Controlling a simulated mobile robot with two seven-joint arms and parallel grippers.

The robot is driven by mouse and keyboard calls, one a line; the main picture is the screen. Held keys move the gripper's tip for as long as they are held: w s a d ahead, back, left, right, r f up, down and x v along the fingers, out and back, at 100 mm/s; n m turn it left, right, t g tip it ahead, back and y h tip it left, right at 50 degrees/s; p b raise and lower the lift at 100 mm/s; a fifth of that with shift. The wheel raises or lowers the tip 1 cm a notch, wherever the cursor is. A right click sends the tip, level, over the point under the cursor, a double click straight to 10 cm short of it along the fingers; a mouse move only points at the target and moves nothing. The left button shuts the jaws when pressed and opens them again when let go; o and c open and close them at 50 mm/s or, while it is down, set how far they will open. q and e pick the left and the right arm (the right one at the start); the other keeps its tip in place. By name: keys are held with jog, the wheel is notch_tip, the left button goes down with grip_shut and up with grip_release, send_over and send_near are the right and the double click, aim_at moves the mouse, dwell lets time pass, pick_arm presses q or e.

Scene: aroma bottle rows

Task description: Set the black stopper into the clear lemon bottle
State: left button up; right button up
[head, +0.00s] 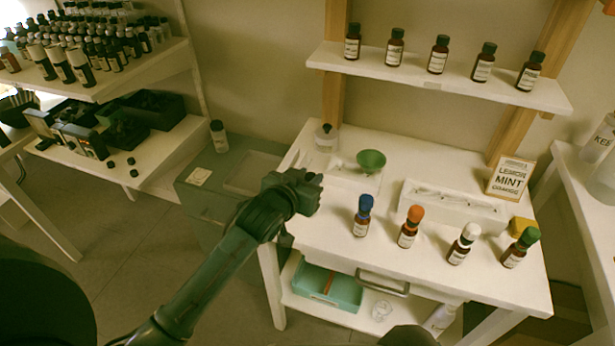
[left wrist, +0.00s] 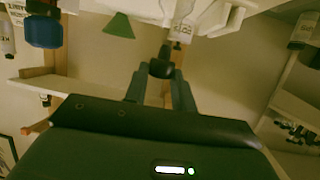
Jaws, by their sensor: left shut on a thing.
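My left gripper (head: 314,190) is over the left part of the white table, in front of the clear bottle (head: 326,139). In the left wrist view, which is upside down, its two fingers (left wrist: 161,72) are shut on the small black stopper (left wrist: 161,66). The head view does not show the stopper clearly. The clear bottle stands upright at the table's back left; its labelled body also shows in the wrist view (left wrist: 183,30), past the stopper. Stopper and bottle look apart in the head view. The bottle's mouth is hard to make out. My right gripper is not in view.
Brown bottles with blue (head: 362,215), orange (head: 411,227), white (head: 463,243) and green (head: 521,247) caps stand along the front. A shelf (head: 440,80) hangs above.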

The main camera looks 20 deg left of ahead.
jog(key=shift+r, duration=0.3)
pick_arm(q)
jog(key=shift+f+b, duration=0.45)
jog(key=shift+f, duration=0.95)
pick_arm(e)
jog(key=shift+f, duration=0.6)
pick_arm(q)
jog(key=o, duration=1)
jog(key=shift+o, duration=0.2)
jog(key=v, duration=1.3)
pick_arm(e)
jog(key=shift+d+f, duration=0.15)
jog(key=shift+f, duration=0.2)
pick_arm(q)
jog(key=shift+s, duration=0.1)
jog(key=s+d+f+m+g+h, duration=0.1)
jog(key=s+d+f+g, duration=0.2)
jog(key=s+f, duration=0.9)
notch_tip(320, 180, down, 4)
jog(key=shift+d+r+p, duration=0.1)
jog(key=shift+d+p, duration=0.3)
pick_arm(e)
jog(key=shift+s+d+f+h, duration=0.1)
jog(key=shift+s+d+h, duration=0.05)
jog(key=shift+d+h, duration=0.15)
